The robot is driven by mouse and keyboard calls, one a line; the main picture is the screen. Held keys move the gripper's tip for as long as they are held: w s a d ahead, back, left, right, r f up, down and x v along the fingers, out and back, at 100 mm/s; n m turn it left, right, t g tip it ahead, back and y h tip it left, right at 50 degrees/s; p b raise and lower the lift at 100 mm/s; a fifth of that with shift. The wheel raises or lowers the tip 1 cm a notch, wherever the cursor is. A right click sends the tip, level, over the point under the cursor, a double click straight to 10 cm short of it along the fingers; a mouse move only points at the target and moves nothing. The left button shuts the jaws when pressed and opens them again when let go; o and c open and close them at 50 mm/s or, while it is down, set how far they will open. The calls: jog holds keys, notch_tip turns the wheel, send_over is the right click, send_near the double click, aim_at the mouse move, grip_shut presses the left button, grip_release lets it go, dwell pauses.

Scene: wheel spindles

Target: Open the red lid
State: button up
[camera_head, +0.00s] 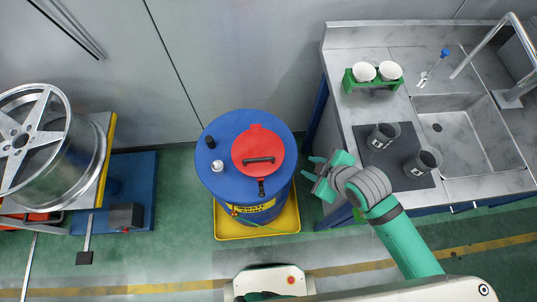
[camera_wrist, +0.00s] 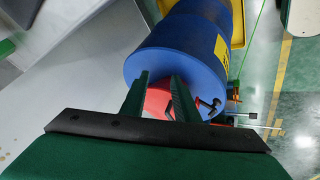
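The red lid (camera_head: 258,149) is a round disc with a dark handle (camera_head: 259,160), lying flat and closed on top of the blue drum (camera_head: 212,181). A dark latch sits at the lid's front edge. My gripper (camera_head: 314,176) is to the right of the drum, apart from the lid, with its green fingers spread and nothing between them. In the wrist view, the two fingers (camera_wrist: 158,95) point at the drum (camera_wrist: 190,45), and part of the red lid (camera_wrist: 157,102) shows between them; the rest of the lid is hidden.
The drum stands in a yellow tray (camera_head: 257,232). A sink counter (camera_head: 467,187) with dark cups (camera_head: 383,136) and white cups in a green rack (camera_head: 371,83) is at right. A wheel (camera_head: 40,145) is on a stand at left. The wall is close behind the drum.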

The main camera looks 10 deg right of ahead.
jog(key=w+a+r+n+g+y, duration=0.1)
jog(key=w+a+r+n+g, duration=0.1)
jog(key=w+a+r+n, duration=0.25)
jog(key=n+g, duration=0.2)
send_near(265, 159)
jog(key=shift+y, duration=0.4)
jog(key=x, duration=0.7)
jog(key=shift+w+d+f, duration=0.1)
jog(key=shift+d+f, duration=0.15)
jog(key=shift+d, duration=0.05)
grip_shut()
